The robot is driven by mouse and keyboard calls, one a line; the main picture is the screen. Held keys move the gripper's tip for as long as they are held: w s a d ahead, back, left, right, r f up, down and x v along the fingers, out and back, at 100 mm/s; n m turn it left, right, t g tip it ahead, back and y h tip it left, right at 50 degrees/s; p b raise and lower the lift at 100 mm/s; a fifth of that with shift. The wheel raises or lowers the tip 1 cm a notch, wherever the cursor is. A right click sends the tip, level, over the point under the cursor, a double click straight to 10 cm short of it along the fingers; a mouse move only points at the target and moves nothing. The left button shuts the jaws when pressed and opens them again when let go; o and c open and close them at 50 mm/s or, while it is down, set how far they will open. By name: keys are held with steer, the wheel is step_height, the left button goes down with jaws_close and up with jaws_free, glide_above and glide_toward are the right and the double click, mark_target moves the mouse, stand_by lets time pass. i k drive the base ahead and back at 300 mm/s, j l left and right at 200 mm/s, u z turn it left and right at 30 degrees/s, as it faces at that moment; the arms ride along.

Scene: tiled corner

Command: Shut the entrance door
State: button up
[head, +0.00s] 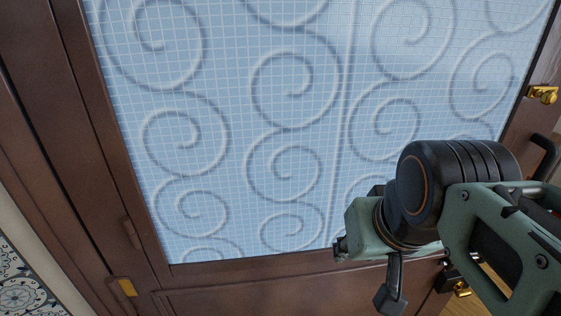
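The entrance door (220,275) fills most of the head view. It has a dark brown frame around a large pale blue glass pane (240,110) with raised scrolls. Brass fittings show near its right edge, one a lock piece (543,94) at the upper right, another low down beside my arm. My gripper (378,275) is at the lower right, in front of the lower part of the door. Its fingers are dark and partly hidden by my green and black arm. Whether it touches the door, and whether it is open, cannot be told.
A brown door frame post (25,140) runs down the left side, with a brass hinge piece (124,288) low down. Patterned tiles (25,285) show at the lower left. Wooden floor (486,284) shows past the door's right edge, partly behind my arm.

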mark_target(33, 51)
steer(key=u, duration=0.2)
steer(key=i+l+u, duration=0.15)
steer(key=l+u, duration=0.2)
steer(key=k+j+z, duration=0.1)
steer(key=k+z, duration=0.2)
steer(key=k, duration=0.9)
steer(key=k+j+z, duration=0.3)
steer(key=k, duration=0.35)
steer(key=k+j+z, duration=0.1)
steer(key=j, duration=0.25)
steer(key=k+j+z, duration=0.1)
steer(key=k+j, duration=0.15)
steer(key=j, duration=0.35)
steer(key=k+j+z, duration=0.1)
steer(key=j, duration=0.25)
